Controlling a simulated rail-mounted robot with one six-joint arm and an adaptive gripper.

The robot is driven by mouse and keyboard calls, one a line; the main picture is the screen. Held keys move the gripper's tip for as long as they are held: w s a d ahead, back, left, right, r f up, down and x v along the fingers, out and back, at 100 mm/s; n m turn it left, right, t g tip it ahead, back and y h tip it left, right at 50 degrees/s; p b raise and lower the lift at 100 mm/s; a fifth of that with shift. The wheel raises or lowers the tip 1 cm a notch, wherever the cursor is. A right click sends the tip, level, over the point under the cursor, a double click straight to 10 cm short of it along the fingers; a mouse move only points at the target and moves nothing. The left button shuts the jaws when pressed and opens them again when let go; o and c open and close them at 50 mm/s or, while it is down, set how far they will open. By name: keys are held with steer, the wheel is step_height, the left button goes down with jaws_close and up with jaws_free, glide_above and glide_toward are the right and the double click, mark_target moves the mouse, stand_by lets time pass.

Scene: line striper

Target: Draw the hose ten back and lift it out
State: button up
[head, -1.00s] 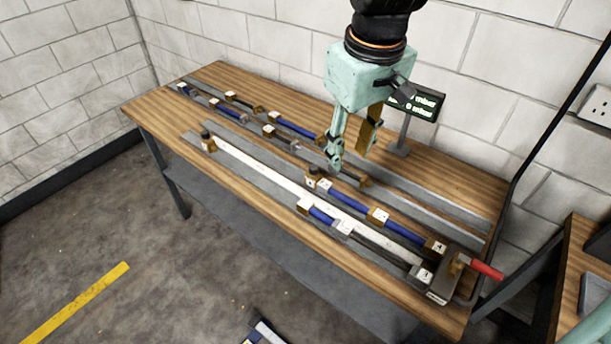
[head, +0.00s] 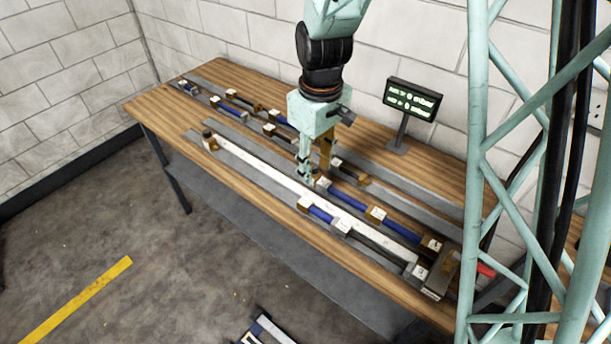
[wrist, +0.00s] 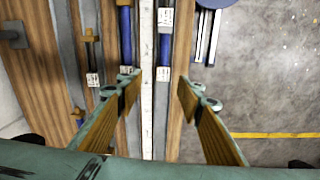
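Several blue hoses with labelled brass and pale end blocks lie along grey rails on the wooden bench. One blue hose (head: 347,201) lies just right of my gripper (head: 316,172), another (head: 320,214) lies nearer the front edge. A labelled block (head: 342,227) ends the front one. The numbers are too small to read, so I cannot tell which is hose ten. My gripper points down, open and empty, above the rails. In the wrist view the open fingers (wrist: 160,88) straddle a white strip (wrist: 147,50) and a blue hose (wrist: 165,48), apart from both as far as I can see.
The bench (head: 185,120) stands against a block wall. A display on a post (head: 413,100) is behind the rails. A red handle (head: 486,270) is at the right end. My own lattice column covers the right side. Floor in front is mostly clear.

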steer(key=n+p, duration=0.1)
glide_above(306, 201)
step_height(306, 201, down, 6)
steer(key=shift+a+f, duration=0.1)
steer(key=shift+f, duration=0.15)
stand_by(0.4)
steer(key=shift+s+f+b, duration=0.1)
steer(key=shift+f+b, duration=1.35)
steer(key=shift+f, duration=1.5)
steer(key=shift+f+b, duration=1.5)
steer(key=shift+f, duration=0.4)
steer(key=shift+c, duration=0.7)
steer(key=c, duration=0.7)
